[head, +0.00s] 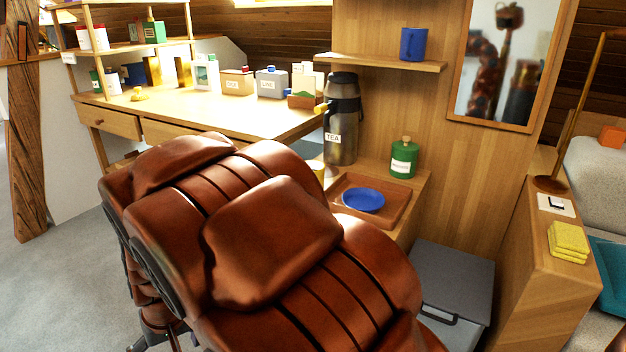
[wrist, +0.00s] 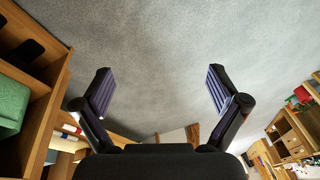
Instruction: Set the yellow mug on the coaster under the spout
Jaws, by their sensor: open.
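My gripper (wrist: 159,70) is open and empty in the wrist view, with grey floor beyond its fingers. It does not show in the head view. A dark flask labelled TEA (head: 341,125) stands upright at the centre of the head view, with a yellow spout (head: 320,108) pointing left. A pale yellow thing (head: 318,170) shows below the spout, mostly hidden behind brown padding; I cannot tell whether it is the yellow mug. I cannot make out the coaster. A small yellow object (head: 138,95) lies on the desk at left, too small to identify surely.
Large brown leather padding (head: 270,240) fills the foreground and blocks the view. A blue plate (head: 363,200) lies in a wooden tray (head: 340,186) beside a green canister (head: 404,160). A blue mug (head: 413,44) stands on the shelf. Floor at left (head: 60,290) is clear.

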